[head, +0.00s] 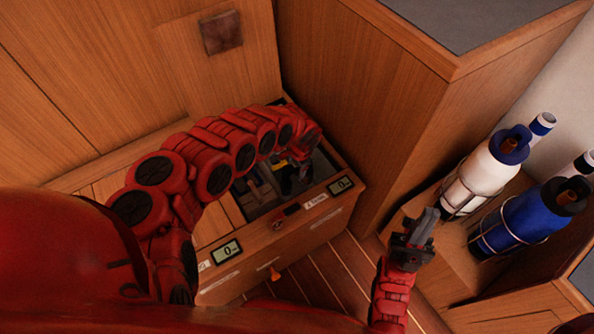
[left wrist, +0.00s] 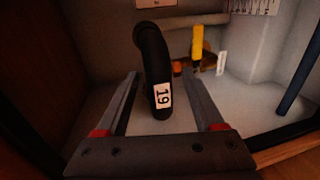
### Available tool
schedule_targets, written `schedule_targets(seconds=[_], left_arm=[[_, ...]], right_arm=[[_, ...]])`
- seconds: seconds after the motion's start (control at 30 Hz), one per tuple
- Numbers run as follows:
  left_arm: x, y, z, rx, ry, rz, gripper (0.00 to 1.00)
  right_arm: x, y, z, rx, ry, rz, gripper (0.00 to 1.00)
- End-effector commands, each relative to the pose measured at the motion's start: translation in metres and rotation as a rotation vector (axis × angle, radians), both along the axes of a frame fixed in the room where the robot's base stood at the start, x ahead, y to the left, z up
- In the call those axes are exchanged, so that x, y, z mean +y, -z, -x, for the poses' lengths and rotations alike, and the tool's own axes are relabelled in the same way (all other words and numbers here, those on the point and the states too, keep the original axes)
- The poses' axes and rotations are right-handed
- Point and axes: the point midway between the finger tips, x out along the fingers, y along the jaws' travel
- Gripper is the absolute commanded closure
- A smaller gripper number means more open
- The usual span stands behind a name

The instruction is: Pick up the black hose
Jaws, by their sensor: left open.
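The black hose (left wrist: 153,60) stands up in the left wrist view, curved over at its top, with a white number label (left wrist: 163,95) low on its side. My left gripper (left wrist: 162,80) is open, with one finger on each side of the hose in the picture. I cannot tell whether either finger touches it. In the head view my left gripper (head: 294,178) reaches down into an open wooden locker (head: 262,238), and my arm hides much of the inside. The hose cannot be made out clearly there. My right gripper (head: 420,228) is outside the locker, to its right; its jaw gap is unclear.
A yellow-handled item (left wrist: 197,45) stands behind and right of the hose, and a dark blue rod (left wrist: 298,75) leans at the right. Wooden cabinet walls (head: 355,90) rise close by the locker. A white bottle (head: 482,175) and a blue bottle (head: 525,215) stand on the right.

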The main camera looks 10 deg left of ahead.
Motion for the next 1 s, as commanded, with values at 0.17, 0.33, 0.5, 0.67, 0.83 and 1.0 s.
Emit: schedule_targets(seconds=[0.17,0.33,0.5,0.67,0.83,1.0], left_arm=[[0.0,0.0,0.0,0.0,0.0,0.0,0.54],[0.0,0.0,0.0,0.0,0.0,0.001,0.85],[0.0,0.0,0.0,0.0,0.0,0.001,1.0],[-0.001,0.0,0.0,0.0,0.0,0.001,1.0],[-0.001,-0.003,0.0,-0.001,0.0,0.001,1.0],[-0.001,-0.029,-0.001,-0.003,0.003,0.0,1.0]], right_arm=[[0.0,0.0,0.0,0.0,0.0,0.0,1.0],[0.0,0.0,0.0,0.0,0.0,0.0,1.0],[0.0,0.0,0.0,0.0,0.0,0.0,1.0],[0.0,0.0,0.0,0.0,0.0,0.0,1.0],[0.0,-0.002,0.0,0.0,0.0,0.0,1.0],[0.0,-0.016,0.0,0.0,0.0,0.0,1.0]])
